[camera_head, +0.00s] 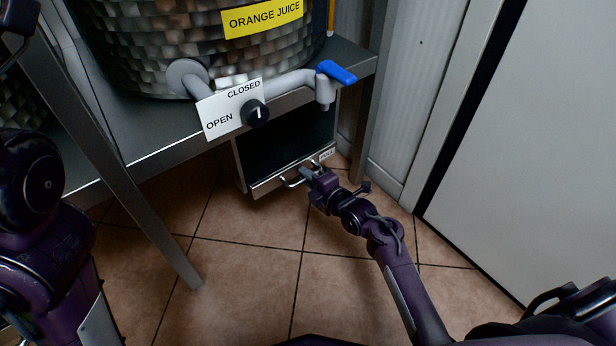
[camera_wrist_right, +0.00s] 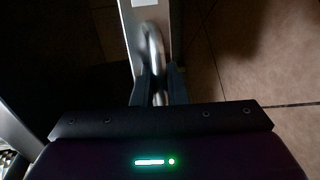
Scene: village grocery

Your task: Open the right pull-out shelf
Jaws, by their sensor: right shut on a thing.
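The right pull-out shelf (camera_head: 262,189) hangs under the metal table, below the juice tap. It stands partly pulled out, and its dark, empty-looking inside shows. A metal bar handle (camera_head: 290,184) is on its front, with a small white label (camera_head: 327,155) near the right end. My right gripper (camera_head: 305,174) is at the handle and shut on it. In the right wrist view the handle (camera_wrist_right: 153,45) runs down between the fingers of my gripper (camera_wrist_right: 158,90). My left arm shows at the left edge of the head view; its gripper fingers are not visible.
A large barrel (camera_head: 150,40) with an ORANGE JUICE sign (camera_head: 262,17) stands on the metal table (camera_head: 355,62). A tap with a blue lever (camera_head: 337,72) sticks out above the shelf. A table leg (camera_head: 150,220) stands left. Tiled floor (camera_head: 250,260) in front is clear; a white panel (camera_head: 530,130) is right.

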